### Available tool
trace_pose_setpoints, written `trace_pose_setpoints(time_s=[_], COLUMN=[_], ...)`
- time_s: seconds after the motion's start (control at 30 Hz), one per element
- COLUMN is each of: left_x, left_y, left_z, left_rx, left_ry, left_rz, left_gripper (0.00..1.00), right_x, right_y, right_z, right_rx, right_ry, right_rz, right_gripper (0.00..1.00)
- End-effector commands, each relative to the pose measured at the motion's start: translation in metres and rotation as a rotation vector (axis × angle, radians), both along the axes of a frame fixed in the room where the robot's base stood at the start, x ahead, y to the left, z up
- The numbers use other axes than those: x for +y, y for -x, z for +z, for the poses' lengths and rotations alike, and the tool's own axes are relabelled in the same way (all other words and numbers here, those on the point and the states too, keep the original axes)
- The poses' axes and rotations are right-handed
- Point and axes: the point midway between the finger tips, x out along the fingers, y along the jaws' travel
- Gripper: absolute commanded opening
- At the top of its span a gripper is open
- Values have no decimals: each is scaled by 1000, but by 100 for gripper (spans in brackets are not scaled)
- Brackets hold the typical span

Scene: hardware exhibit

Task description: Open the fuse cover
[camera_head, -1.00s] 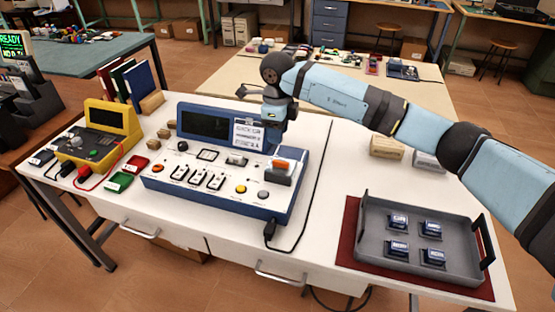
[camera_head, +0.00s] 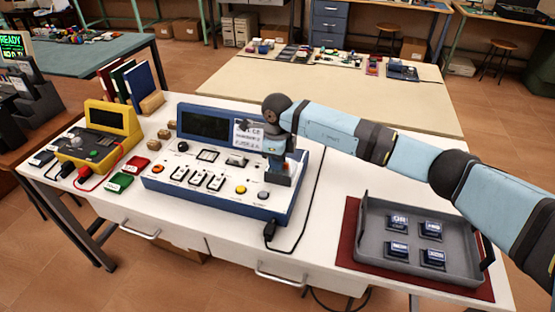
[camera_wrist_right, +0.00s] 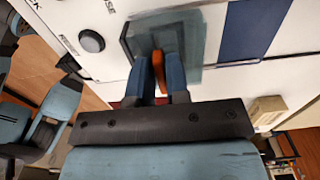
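The blue-and-white tester console (camera_head: 225,190) stands on the white table. Its fuse cover, a see-through grey box, sits at the right end of the panel, mostly hidden behind my right gripper (camera_head: 278,178) in the head view. In the right wrist view the cover (camera_wrist_right: 190,38) lies flat on the panel with an orange tab (camera_wrist_right: 158,64). My right gripper's fingers (camera_wrist_right: 160,72) are on both sides of that tab, close against it, with little gap showing. The cover looks closed. My left gripper is not in view.
A grey tray (camera_head: 375,255) with several dark blocks lies on a red mat at the right. A yellow meter (camera_head: 105,135) stands at the left. A black cable (camera_head: 312,200) runs along the console's right side. White table between console and tray is clear.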

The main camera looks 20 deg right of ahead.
Motion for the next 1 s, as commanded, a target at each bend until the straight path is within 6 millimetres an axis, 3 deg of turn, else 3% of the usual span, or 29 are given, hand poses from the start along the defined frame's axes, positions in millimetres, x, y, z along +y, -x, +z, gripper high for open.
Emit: trace_pose_setpoints(time_s=[0.07,0.3,0.47,0.7,1.0], left_x=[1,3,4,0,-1], left_y=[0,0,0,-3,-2], left_z=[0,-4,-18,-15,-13], left_rx=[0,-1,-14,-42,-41], left_ry=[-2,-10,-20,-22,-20], left_rz=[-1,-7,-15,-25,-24], left_gripper=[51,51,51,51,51], right_x=[0,-3,-21,-41,-42], right_y=[0,-4,-31,-61,-62], right_z=[0,-1,-4,-1,0], right_rx=[0,0,-3,-1,0], right_ry=[0,1,3,2,0], right_rz=[0,-2,-4,-3,0], right_gripper=[0,0,0,0,0])
